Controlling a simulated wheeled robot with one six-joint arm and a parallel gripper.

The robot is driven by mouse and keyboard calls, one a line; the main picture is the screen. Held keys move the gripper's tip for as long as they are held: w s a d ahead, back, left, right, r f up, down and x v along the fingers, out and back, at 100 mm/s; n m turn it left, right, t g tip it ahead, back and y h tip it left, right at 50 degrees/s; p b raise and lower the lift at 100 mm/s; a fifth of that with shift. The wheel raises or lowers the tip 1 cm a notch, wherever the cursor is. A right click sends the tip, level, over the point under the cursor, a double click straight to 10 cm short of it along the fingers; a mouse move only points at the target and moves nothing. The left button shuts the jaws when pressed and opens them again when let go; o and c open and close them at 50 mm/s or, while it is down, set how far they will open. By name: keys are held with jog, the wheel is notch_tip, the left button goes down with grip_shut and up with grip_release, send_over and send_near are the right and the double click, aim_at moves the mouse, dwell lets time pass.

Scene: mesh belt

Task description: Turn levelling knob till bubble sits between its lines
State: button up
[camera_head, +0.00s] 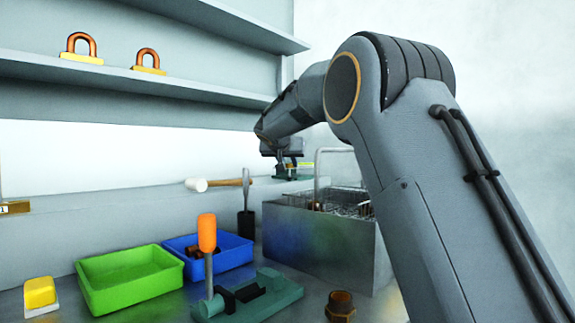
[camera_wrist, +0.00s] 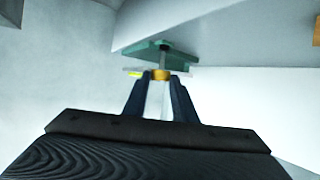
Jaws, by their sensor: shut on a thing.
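A brass-coloured levelling knob (camera_wrist: 161,73) sits between my fingertips in the wrist view, on a thin post from a dark green plate (camera_wrist: 150,54). My gripper (camera_wrist: 161,79) is shut on the knob. In the head view my gripper (camera_head: 283,163) is at the green plate (camera_head: 291,177), above the back of the metal tank. A small yellow-green vial (camera_head: 306,164) shows beside it, and also left of the knob in the wrist view (camera_wrist: 134,71). The bubble and its lines are too small to make out. The knob is hidden in the head view.
The metal tank (camera_head: 318,242) holds a wire basket. A green bin (camera_head: 128,284), a blue bin (camera_head: 232,258), an orange-handled tool (camera_head: 207,236) and a brass fitting (camera_head: 340,305) stand on the bench. A mallet (camera_head: 214,183) is by the wall, below shelves (camera_head: 110,65).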

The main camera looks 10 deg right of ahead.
jog(key=shift+d+n+t+y+p, duration=0.15)
jog(key=shift+n+t+y+p, duration=0.15)
jog(key=shift+n+y+p, duration=0.4)
jog(key=o, duration=1)
jog(key=shift+o, duration=0.2)
jog(key=shift+s, duration=0.1)
jog(key=b+v, duration=0.1)
jog(key=v, duration=0.6)
jog(key=shift+s+r, duration=0.15)
jog(key=shift+s, duration=0.2)
